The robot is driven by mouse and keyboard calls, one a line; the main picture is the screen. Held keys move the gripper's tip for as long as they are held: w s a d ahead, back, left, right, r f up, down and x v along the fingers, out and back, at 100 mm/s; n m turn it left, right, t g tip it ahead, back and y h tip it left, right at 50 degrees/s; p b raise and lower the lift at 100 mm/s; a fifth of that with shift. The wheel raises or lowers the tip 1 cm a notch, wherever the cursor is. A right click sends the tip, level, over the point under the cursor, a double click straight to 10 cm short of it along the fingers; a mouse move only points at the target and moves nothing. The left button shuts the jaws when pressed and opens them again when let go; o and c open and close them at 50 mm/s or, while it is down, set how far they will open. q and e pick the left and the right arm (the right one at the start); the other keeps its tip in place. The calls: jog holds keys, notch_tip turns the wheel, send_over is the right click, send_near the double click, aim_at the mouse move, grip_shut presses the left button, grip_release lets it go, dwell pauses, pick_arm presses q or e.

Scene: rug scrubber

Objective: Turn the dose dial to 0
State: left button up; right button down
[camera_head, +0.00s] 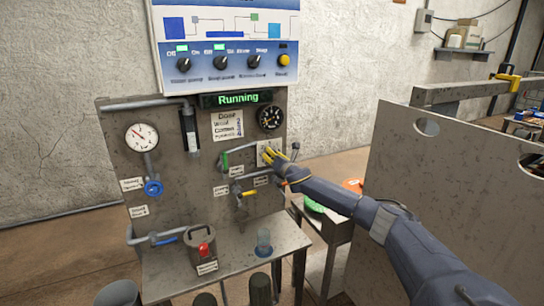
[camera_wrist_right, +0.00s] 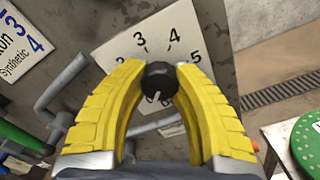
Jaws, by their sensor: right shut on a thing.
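The dose dial is a small black knob (camera_wrist_right: 158,82) on a white plate (camera_wrist_right: 158,43) with numbers around it. In the right wrist view 2, 3, 4 and 5 show above and beside the knob; other marks are partly behind my yellow fingers. A white pointer mark on the knob points toward the bottom of that view, and the 0 cannot be made out. My right gripper (camera_wrist_right: 158,72) is shut on the knob, one finger on each side. In the head view my right gripper (camera_head: 268,153) is at the dial plate and covers the knob. My left gripper is not in view.
A green-handled pipe (camera_head: 234,151) is left of the dial, and a yellow-handled valve (camera_head: 248,194) is below. A lit "Running" display (camera_head: 237,98) is above. A pressure gauge (camera_head: 141,136) and blue valve (camera_head: 153,187) are at left. A large grey panel (camera_head: 450,190) stands at right.

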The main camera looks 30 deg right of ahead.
dwell(0.3)
jog(key=c, duration=0.9)
grip_release()
jog(key=s+a, duration=0.1)
jog(key=s, duration=1.1)
jog(key=shift+a, duration=0.2)
jog(key=s+a, duration=0.1)
jog(key=s, duration=0.7)
jog(key=shift+s, duration=0.4)
